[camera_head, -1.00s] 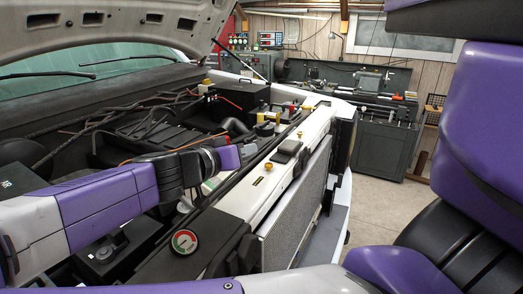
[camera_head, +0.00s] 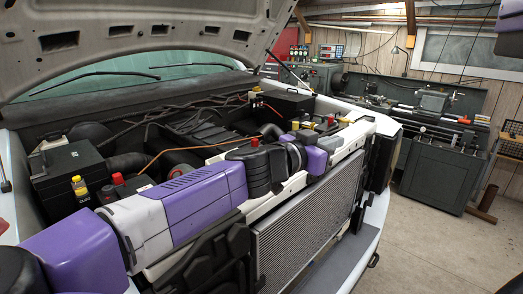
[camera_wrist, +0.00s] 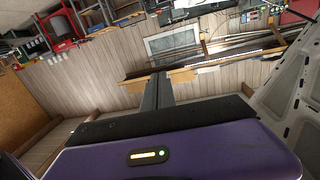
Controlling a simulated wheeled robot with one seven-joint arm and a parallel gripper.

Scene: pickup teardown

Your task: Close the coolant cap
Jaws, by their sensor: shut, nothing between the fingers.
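In the head view my arm lies across the front of the truck's open engine bay, from lower left toward the centre. My gripper (camera_wrist: 158,79) shows in the wrist view, with its narrow grey fingers together and empty. It points toward the wall, and no cap is near its tips there. I cannot tell which cap is the coolant cap. A red cap (camera_head: 255,143) stands just behind my arm. A yellow cap (camera_head: 307,125) and a red-topped part (camera_head: 331,120) stand beyond my wrist.
The raised hood (camera_head: 150,40) hangs over the bay and shows at the right of the wrist view. A black battery-like box (camera_head: 65,175) is at the left. The radiator (camera_head: 310,215) faces front. A lathe bench (camera_head: 435,150) stands behind open floor (camera_head: 430,240).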

